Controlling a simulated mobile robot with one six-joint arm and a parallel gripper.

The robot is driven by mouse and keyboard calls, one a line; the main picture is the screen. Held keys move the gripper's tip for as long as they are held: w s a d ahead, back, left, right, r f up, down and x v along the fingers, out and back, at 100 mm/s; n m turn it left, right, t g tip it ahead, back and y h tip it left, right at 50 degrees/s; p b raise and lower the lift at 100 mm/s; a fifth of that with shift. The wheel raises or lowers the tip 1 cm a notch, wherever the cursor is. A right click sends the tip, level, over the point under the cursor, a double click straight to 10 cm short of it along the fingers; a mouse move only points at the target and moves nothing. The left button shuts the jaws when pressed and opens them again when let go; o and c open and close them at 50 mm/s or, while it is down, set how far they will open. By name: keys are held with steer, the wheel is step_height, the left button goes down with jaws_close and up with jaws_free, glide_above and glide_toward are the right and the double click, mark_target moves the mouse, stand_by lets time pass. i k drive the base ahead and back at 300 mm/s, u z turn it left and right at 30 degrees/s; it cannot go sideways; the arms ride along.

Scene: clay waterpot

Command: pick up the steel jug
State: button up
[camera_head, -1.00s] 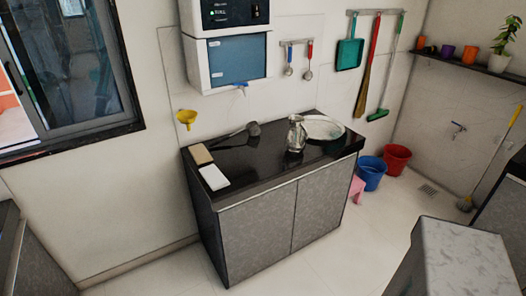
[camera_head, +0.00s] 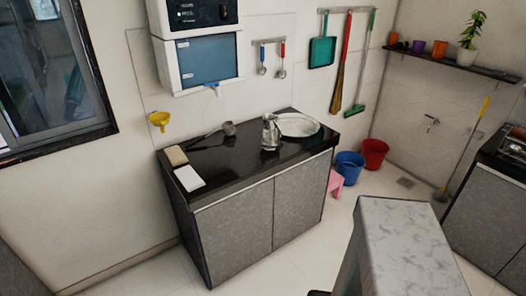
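A ladle (camera_head: 228,128) lies left of the jug. A brown box (camera_head: 175,156) and a white block (camera_head: 189,178) sit at the counter's left end. A marble-topped block (camera_head: 405,240) stands in front at right. Buckets (camera_head: 349,166) and a pink stool (camera_head: 335,184) are beside the counter.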

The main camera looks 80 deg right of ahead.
mark_target(271, 136)
steer(key=u, duration=0.3)
steer(key=k, duration=2)
steer(key=z, duration=0.7)
steer(key=i, duration=0.85)
steer(key=u, duration=0.05)
